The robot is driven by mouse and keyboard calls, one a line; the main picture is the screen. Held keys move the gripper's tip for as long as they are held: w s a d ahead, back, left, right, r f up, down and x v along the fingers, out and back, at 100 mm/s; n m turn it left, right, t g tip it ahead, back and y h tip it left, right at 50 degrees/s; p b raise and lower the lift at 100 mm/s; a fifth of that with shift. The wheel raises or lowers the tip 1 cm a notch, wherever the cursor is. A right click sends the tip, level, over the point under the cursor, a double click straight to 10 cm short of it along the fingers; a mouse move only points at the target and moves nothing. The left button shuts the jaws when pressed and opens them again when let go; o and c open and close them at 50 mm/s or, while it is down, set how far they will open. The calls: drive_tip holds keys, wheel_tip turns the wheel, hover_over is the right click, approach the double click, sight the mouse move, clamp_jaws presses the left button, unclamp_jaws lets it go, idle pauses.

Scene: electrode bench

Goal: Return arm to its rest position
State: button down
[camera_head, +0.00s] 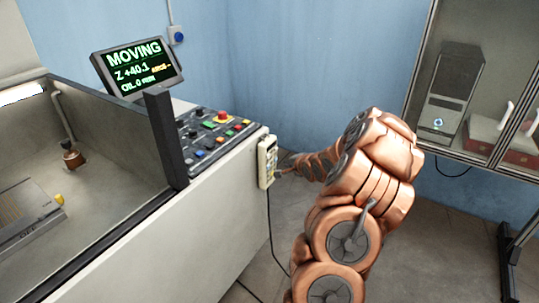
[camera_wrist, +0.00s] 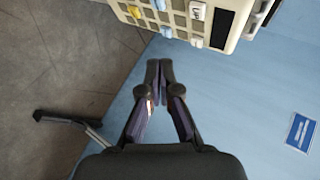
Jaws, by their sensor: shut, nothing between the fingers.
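My copper-coloured arm rises from the bottom of the head view and bends left toward the machine's side. My gripper (camera_wrist: 160,68) shows in the wrist view with its two dark fingertips together and nothing between them. In the head view the gripper is small and mostly hidden by the arm, close to a pale handheld keypad (camera_head: 267,161) on the machine's side. In the wrist view the keypad (camera_wrist: 185,18) lies just beyond the fingertips, with a narrow gap in the picture. Its buttons and a dark display are visible there.
The machine (camera_head: 215,213) has an open tank at left, a control panel (camera_head: 211,137) and a screen (camera_head: 138,66) reading MOVING, Z +40.1. A cable hangs below the keypad. A glass cabinet (camera_head: 480,150) stands at right. Floor (camera_head: 440,245) is clear right of my arm.

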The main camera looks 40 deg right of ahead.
idle(0.8)
drive_tip(key=s+a+r+n+g+y, duration=0.1)
drive_tip(key=s+a+r+n+g, duration=0.15)
drive_tip(key=a, duration=0.55)
drive_tip(key=s+a+r+n+g, duration=0.1)
drive_tip(key=a+r+n, duration=0.25)
drive_tip(key=a, duration=0.45)
drive_tip(key=s+a+r+n+g+y, duration=0.1)
drive_tip(key=s+a+r+n+g, duration=0.15)
drive_tip(key=a, duration=0.45)
drive_tip(key=s+a+r+n+g, duration=0.1)
drive_tip(key=s+a+n+g, duration=0.1)
drive_tip(key=s+a+n, duration=0.2)
drive_tip(key=s+a+r+n+g+y+p, duration=0.1)
drive_tip(key=s+a+r+n+g, duration=0.1)
drive_tip(key=s+a, duration=0.8)
drive_tip(key=s+a+r+n+g, duration=0.2)
drive_tip(key=s+a+n, duration=0.3)
drive_tip(key=s, duration=1.1)
drive_tip(key=shift+s+a+r+n+g+y, duration=0.3)
drive_tip(key=shift+a+n+g, duration=0.1)
drive_tip(key=shift+a, duration=0.6)
